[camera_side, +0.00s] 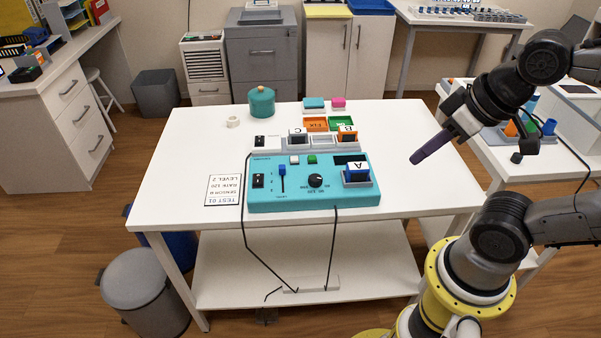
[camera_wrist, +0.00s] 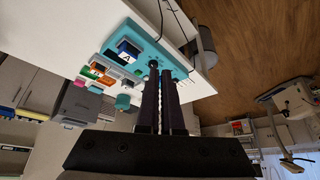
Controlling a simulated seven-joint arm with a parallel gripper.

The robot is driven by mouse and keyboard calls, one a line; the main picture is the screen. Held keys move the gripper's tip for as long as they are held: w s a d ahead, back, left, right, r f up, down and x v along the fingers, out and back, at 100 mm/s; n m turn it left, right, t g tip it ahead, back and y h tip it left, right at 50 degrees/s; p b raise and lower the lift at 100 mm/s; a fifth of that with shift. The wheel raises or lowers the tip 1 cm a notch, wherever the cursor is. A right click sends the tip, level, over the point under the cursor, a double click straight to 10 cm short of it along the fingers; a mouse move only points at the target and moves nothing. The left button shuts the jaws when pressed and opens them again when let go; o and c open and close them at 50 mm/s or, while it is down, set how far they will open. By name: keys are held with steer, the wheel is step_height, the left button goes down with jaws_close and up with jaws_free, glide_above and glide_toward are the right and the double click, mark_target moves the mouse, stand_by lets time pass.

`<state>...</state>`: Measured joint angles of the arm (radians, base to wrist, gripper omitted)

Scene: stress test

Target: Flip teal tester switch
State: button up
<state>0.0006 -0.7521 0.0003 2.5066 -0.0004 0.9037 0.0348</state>
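The teal tester (camera_side: 335,199) lies near the front edge of the white table. A black rocker switch (camera_side: 258,181) is at its left end; its position is too small to read. Beside it are a blue-capped slider (camera_side: 282,169), a black dial (camera_side: 316,180) and a blue-and-white block marked A (camera_side: 357,171) in a socket. My gripper (camera_side: 415,160) is raised to the right of the tester, apart from it, with its dark fingers close together and nothing held. In the wrist view the fingers (camera_wrist: 163,68) partly cover the tester (camera_wrist: 136,32).
A pale tray (camera_side: 268,151) behind the tester has another black switch (camera_side: 260,141) and blocks C (camera_side: 298,136) and B (camera_side: 347,134). A card (camera_side: 223,190) reads TEST 01. A teal pot (camera_side: 262,102) and tape roll (camera_side: 233,121) stand behind. Cables hang off the front edge.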

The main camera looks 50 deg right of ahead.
steer(key=shift+o, duration=2.3)
steer(key=shift+s, duration=0.3)
steer(key=o, duration=0.4)
steer(key=r, duration=0.1)
steer(key=w+r+m, duration=0.1)
steer(key=r, duration=0.1)
steer(key=r+m, duration=0.1)
steer(key=r, duration=0.1)
steer(key=shift+w+a, duration=0.15)
steer(key=shift+a, duration=0.25)
steer(key=shift+c, duration=0.2)
steer(key=w+a+r+m+g+y, duration=0.1)
steer(key=w+a+r+m+g, duration=0.15)
steer(key=w+r, duration=0.8)
steer(key=m+g+y, duration=0.2)
steer(key=m+g, duration=0.2)
steer(key=g, duration=0.1)
glide_above(258, 178)
steer(key=w+d, duration=0.3)
steer(key=d, duration=0.1)
step_height(258, 178, down, 16)
steer(key=shift+g, duration=0.65)
steer(key=w+x, duration=0.1)
steer(key=x, duration=0.6)
steer(key=w+d+f+x, duration=0.1)
steer(key=x, duration=0.5)
steer(key=w+x, duration=0.1)
steer(key=x, duration=0.6)
steer(key=shift+d+f, duration=0.3)
steer(key=shift+f, duration=0.25)
